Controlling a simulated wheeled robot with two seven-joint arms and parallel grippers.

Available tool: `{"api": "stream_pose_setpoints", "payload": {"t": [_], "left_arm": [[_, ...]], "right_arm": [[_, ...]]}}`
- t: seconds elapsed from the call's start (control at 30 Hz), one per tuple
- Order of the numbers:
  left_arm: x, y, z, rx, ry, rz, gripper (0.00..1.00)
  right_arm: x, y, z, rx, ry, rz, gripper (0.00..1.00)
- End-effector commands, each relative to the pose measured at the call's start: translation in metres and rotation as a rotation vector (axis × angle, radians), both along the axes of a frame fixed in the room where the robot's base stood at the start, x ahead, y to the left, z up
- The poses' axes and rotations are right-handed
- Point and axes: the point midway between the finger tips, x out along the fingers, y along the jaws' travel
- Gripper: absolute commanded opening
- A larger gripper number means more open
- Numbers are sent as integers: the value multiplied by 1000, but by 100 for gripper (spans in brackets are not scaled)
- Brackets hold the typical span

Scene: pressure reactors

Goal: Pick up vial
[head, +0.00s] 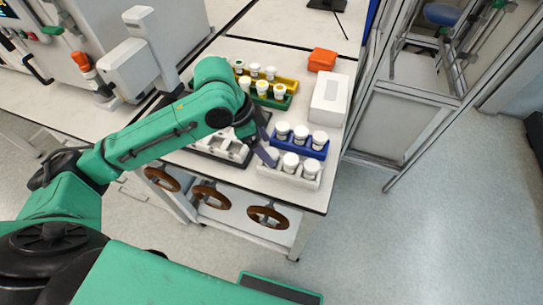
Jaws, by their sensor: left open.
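Several white-capped vials stand in racks on the bench. A white rack (299,179) at the front holds a row of vials (290,160). A blue rack (310,149) just behind it holds more vials (301,132). A green rack (284,103) and a yellow rack (290,84) farther back hold vials (262,87) too. My left gripper (268,154) is open at the left end of the white and blue racks, pointing down near the leftmost vials. I cannot tell whether it touches a vial. My left arm hides part of the bench. My right gripper is not in view.
A white box (330,100) and an orange box (322,59) stand at the right and back. A metal-framed cabinet (397,110) stands right of the bench. The floor at right is clear.

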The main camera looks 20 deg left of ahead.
Motion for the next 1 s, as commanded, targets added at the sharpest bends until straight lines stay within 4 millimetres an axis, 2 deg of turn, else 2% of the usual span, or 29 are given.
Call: {"api": "stream_pose_setpoints", "payload": {"t": [0.1,0.17,0.37,0.4,0.57,0.6,0.63,0.87,1.0], "left_arm": [[3,-9,-21,-1,4,-1,83],[5,-12,-28,-1,3,0,83],[6,-12,-32,0,0,0,83],[6,-12,-32,0,-1,0,79],[6,-12,-31,0,0,0,18],[6,-12,-31,0,-1,0,3],[6,-12,-31,0,0,0,0],[6,-12,-30,1,-1,-1,0],[6,-12,-22,0,-2,0,0]], "right_arm": [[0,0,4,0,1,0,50],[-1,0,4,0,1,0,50],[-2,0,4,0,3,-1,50],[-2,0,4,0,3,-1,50],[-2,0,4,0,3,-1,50],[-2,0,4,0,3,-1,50],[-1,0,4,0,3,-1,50],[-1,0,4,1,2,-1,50],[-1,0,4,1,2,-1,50]]}}
